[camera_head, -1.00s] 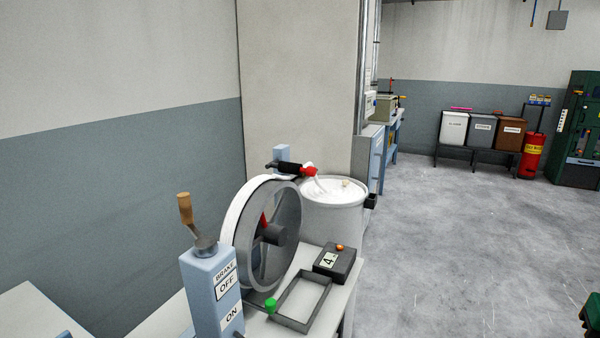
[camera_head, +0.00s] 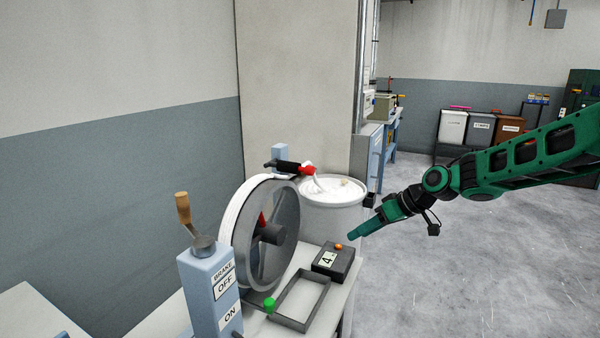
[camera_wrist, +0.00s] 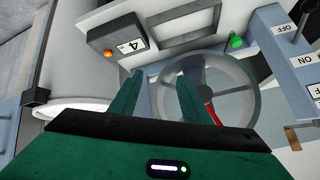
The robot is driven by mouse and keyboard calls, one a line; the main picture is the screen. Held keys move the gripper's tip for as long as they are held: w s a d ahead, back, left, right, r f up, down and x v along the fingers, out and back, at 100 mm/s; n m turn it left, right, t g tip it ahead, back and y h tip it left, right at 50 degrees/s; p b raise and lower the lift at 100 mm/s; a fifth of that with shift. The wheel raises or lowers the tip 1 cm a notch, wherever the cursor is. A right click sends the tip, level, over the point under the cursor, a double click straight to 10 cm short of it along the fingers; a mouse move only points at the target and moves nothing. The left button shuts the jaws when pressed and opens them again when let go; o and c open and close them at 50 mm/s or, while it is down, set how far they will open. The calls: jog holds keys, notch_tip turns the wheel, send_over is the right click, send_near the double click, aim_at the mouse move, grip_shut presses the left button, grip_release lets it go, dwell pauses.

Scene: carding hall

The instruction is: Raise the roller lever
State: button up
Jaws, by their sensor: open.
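A lever with a black grip and red end (camera_head: 292,168) lies nearly level above the top of the drum wheel (camera_head: 268,235), by the white can; it is probably the roller lever, though no label shows. The wheel also shows in the wrist view (camera_wrist: 250,100), with a red part inside it. My gripper (camera_head: 352,234) hangs right of the wheel, above and beside the small dark box marked 4 (camera_head: 333,262). In the wrist view my gripper (camera_wrist: 157,92) is open with two green fingers apart, nothing held between them. The lever is not clearly visible there.
A blue brake box (camera_head: 210,290) with an upright wooden-handled lever (camera_head: 185,210) stands front left. A dark tray frame (camera_head: 302,301) and green knob (camera_head: 269,304) are on the bench. The white can (camera_head: 335,205) stands behind. Open floor (camera_head: 450,280) is at right.

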jog(key=w+a+r+n+t+y, duration=0.1)
jog(key=w+a+r+n+y, duration=0.1)
jog(key=w+a+r+y, duration=0.45)
jog(key=t+y, duration=0.2)
jog(key=y, duration=0.1)
send_near(298, 168)
jog(key=shift+w+d+n, duration=0.3)
jog(key=shift+w+d, duration=0.1)
jog(key=shift+w+a, duration=0.15)
jog(key=shift+a, duration=0.05)
jog(key=x, duration=1)
jog(key=shift+a+f, duration=0.2)
jog(key=shift+f, duration=0.05)
